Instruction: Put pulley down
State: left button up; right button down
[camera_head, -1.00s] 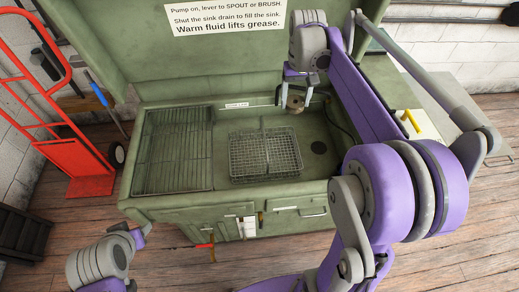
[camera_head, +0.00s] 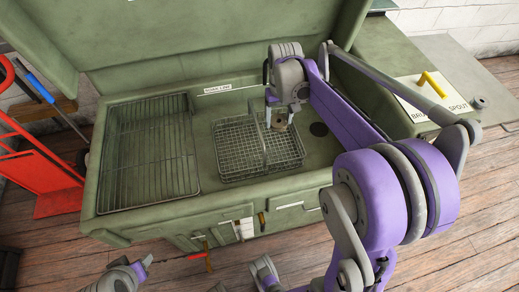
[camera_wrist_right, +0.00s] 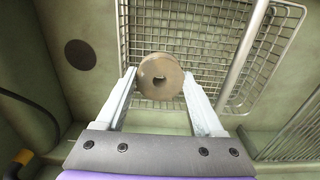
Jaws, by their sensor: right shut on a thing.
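The pulley (camera_head: 280,125) is a small brownish metal ring with a central hole. My right gripper (camera_head: 279,119) is shut on it, with one finger on each side in the right wrist view (camera_wrist_right: 160,78). The pulley (camera_wrist_right: 161,70) overlaps the mesh of the wire basket (camera_wrist_right: 205,45) there. In the head view it hangs over the right part of the basket (camera_head: 236,160), right of its upright handle. I cannot tell its exact height above the mesh. My left gripper (camera_head: 145,261) is partly in view at the bottom left, and its jaws are unclear.
The basket stands in a green wash sink (camera_head: 200,201) with raised walls. A wire rack (camera_head: 150,155) lies at the left. The drain hole (camera_head: 319,129) is right of the basket. A yellow lever (camera_head: 433,84) stands on the right panel. A red hand truck (camera_head: 40,165) is at left.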

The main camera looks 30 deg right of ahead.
aim_at(276, 143)
notch_tip(276, 143, down, 10)
jog(key=shift+r+b, duration=0.15)
jog(key=shift+b, duration=0.4)
jog(key=shift+f, duration=0.2)
grip_release()
jog(key=shift+r, duration=0.65)
notch_tip(276, 143, up, 11)
jog(key=p, duration=0.1)
jog(key=shift+p, duration=0.3)
